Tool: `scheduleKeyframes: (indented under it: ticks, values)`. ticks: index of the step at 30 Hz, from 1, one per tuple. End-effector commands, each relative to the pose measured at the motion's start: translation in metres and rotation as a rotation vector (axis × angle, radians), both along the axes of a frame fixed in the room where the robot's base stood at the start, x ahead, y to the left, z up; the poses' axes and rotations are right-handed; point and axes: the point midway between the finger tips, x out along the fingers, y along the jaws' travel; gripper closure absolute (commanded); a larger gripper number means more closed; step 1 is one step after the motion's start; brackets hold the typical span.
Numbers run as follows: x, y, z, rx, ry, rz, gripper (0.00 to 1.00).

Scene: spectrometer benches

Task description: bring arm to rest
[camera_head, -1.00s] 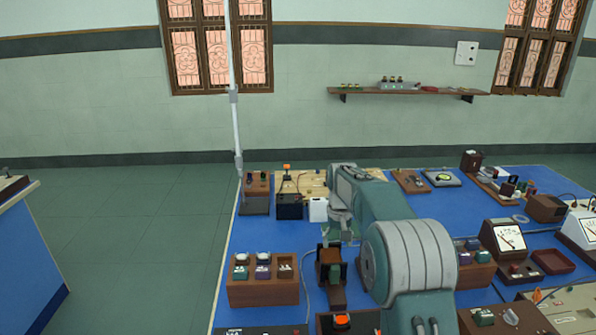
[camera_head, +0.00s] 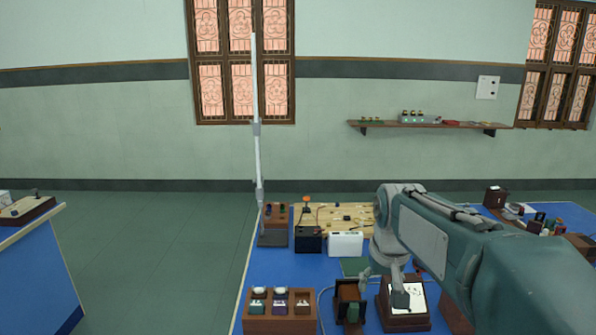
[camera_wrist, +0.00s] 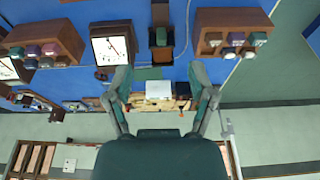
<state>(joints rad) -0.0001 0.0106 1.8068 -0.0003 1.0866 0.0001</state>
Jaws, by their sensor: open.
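My arm comes in from the lower right in the head view as a thick green and grey link. My gripper (camera_head: 384,284) hangs from its grey wrist over the near part of the blue bench (camera_head: 270,272). In the wrist view, my gripper (camera_wrist: 162,78) shows two green-grey fingers spread wide apart with nothing between them on their surfaces. The bench lies beyond the fingertips, with a white box (camera_wrist: 158,89) seen in the gap. In the head view the fingers overlap a meter with a white face (camera_head: 409,299); whether they touch it I cannot tell.
A thin white pole (camera_head: 257,150) rises at the bench's far left corner. A wooden block with several knobs (camera_head: 279,322), a dark box (camera_head: 308,240) and the white box (camera_head: 345,243) stand on the bench. Another bench (camera_head: 35,265) is at the left, with open floor between.

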Motion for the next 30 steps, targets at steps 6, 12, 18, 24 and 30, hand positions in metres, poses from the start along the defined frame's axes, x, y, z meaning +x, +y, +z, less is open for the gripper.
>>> scheduleKeyframes:
  ticks: [6,12,18,24,30]
  values:
    - [-0.047,0.000,0.010,0.000,-0.052,0.000,0.29]
    - [-0.088,0.000,0.012,0.000,-0.099,0.000,0.29]
    - [-0.128,0.000,0.007,0.000,-0.145,0.000,0.29]
    - [-0.166,0.000,-0.004,0.000,-0.191,0.000,0.29]
    - [-0.198,0.000,-0.019,0.000,-0.234,0.000,0.29]
